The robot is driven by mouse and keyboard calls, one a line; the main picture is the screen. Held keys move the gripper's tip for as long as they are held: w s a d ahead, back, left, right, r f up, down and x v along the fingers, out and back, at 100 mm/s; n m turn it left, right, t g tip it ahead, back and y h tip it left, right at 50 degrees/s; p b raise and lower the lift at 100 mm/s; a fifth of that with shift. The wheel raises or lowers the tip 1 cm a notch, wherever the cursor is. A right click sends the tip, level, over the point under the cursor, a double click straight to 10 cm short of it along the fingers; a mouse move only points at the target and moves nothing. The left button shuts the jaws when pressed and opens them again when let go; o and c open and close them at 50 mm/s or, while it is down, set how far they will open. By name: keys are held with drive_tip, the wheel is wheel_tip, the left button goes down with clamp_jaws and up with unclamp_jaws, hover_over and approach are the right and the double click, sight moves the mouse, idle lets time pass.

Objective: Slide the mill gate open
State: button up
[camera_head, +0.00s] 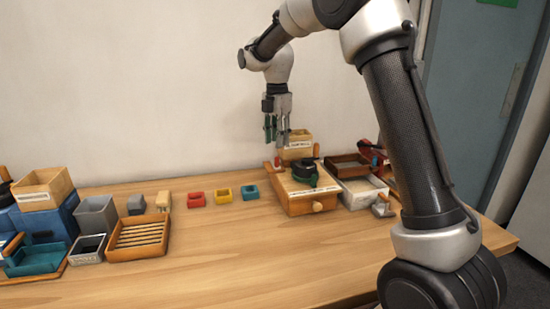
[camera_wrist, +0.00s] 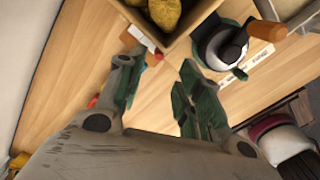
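The mill (camera_head: 310,203) is a wooden box with a round knob on its front and a dark green round housing (camera_head: 306,172) on top. Behind that stands a wooden hopper (camera_head: 297,150) with a label. In the wrist view the hopper (camera_wrist: 192,17) holds brown-yellow lumps. A small white and red piece (camera_wrist: 142,38) sticks out by the hopper's lower edge; I cannot tell if it is the gate. My gripper (camera_head: 276,140) points down, just left of the hopper. Its green fingers (camera_wrist: 158,72) are apart, with nothing between them.
A crank with a wooden handle (camera_wrist: 268,31) sits over the green housing. Right of the mill are a light tray (camera_head: 362,192) and a dark-bottomed tray (camera_head: 347,166). Red (camera_head: 196,199), yellow (camera_head: 223,194) and teal (camera_head: 250,192) boxes stand left. The table front is clear.

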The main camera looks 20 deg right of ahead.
sight(277, 158)
drive_tip(key=shift+w+f, duration=0.15)
drive_tip(key=shift+f, duration=0.1)
wheel_tip(277, 158, down, 7)
drive_tip(key=shift+f, duration=0.15)
clamp_jaws()
